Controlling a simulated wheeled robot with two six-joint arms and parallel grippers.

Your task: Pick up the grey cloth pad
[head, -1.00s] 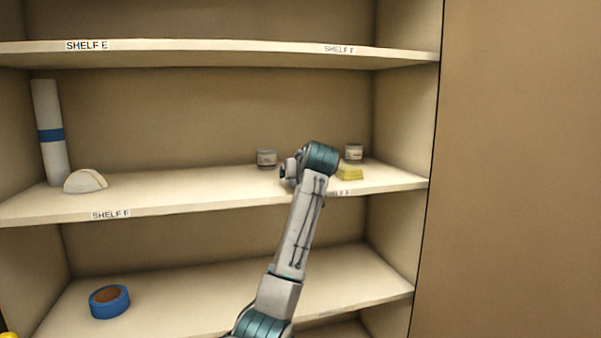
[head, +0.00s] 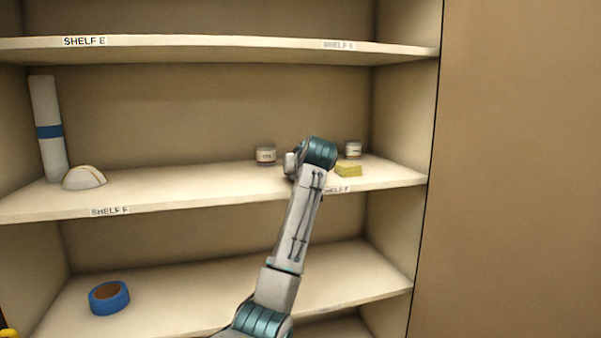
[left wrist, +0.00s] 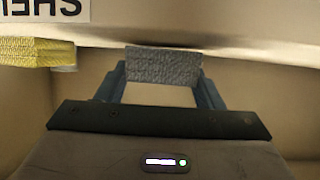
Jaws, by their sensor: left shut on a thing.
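The grey cloth pad (left wrist: 163,66) shows in the left wrist view as a speckled grey piece between the two blue fingers. My left gripper (left wrist: 163,80) is shut on it, with a finger at each side. In the head view my wrist is in front of the middle shelf. It hides the fingers and the pad there.
A yellow block (head: 348,170) lies on the middle shelf (head: 220,185) just right of my wrist, also in the left wrist view (left wrist: 40,52). Two small jars (head: 265,155) (head: 353,149) stand behind. A white half-round thing (head: 85,177) and a tall roll (head: 48,130) stand left. Blue tape (head: 109,297) lies below.

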